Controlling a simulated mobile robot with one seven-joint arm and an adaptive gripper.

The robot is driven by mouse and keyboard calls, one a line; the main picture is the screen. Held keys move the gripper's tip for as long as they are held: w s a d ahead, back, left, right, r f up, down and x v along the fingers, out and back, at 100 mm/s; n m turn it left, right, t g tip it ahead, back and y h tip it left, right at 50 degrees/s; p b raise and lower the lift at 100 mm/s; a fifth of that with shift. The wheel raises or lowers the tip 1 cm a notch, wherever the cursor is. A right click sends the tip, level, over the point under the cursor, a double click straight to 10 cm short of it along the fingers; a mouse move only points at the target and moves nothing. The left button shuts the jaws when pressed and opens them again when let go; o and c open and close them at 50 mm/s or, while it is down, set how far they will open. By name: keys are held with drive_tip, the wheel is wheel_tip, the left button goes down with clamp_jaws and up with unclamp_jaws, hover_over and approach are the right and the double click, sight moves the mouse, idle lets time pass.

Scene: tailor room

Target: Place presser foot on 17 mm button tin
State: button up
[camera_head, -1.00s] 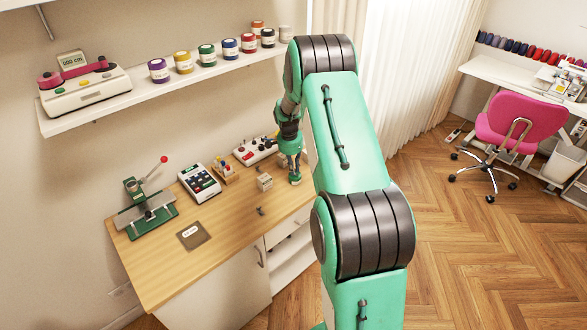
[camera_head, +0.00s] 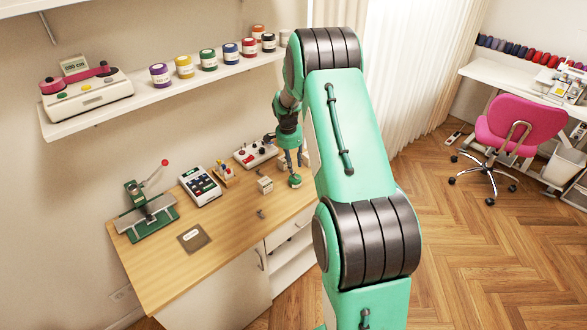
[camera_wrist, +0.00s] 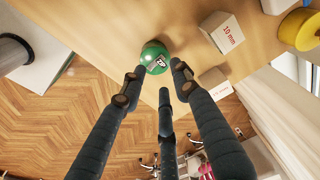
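My gripper (camera_head: 291,160) points down at the right end of the wooden table. In the wrist view its dark fingers (camera_wrist: 158,74) are apart with nothing clearly held between them. A green round container labelled ZIP (camera_wrist: 155,57) is just beyond the fingertips; in the head view it is below my gripper (camera_head: 295,181). I cannot tell if they touch. No 17 mm label is readable.
The table (camera_head: 165,265) also holds a green lever press (camera_head: 147,214), a keypad device (camera_head: 200,185), a small rack (camera_head: 223,175), a white control box (camera_head: 254,154) and a dark card (camera_head: 194,238). A shelf above holds several jars. The table's front left is clear.

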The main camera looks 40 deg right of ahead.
wheel_tip(320, 180, up, 7)
drive_tip(key=p, duration=0.1)
drive_tip(key=shift+a, duration=0.45)
drive_tip(key=shift+r, duration=0.15)
drive_tip(key=s+a+r+n+t, duration=0.1)
drive_tip(key=s+a+r+n, duration=0.35)
drive_tip(key=a+r, duration=0.75)
drive_tip(key=s+a+r+n+t, duration=0.2)
drive_tip(key=s+a+r+n, duration=0.3)
drive_tip(key=a+r, duration=0.7)
drive_tip(key=s+a+r+n+t, duration=0.1)
drive_tip(key=s+a+n, duration=0.1)
drive_tip(key=s+a, duration=0.4)
drive_tip(key=s+a+r+n+y, duration=0.1)
drive_tip(key=s+a+n, duration=0.2)
drive_tip(key=s+a, duration=0.3)
drive_tip(key=s+a+r+n+t, duration=0.1)
drive_tip(key=s+a, duration=0.5)
drive_tip(key=s, duration=0.8)
drive_tip(key=shift+s+r+n+t, duration=0.25)
drive_tip(key=shift+r+n, duration=0.25)
drive_tip(key=shift+n, duration=0.65)
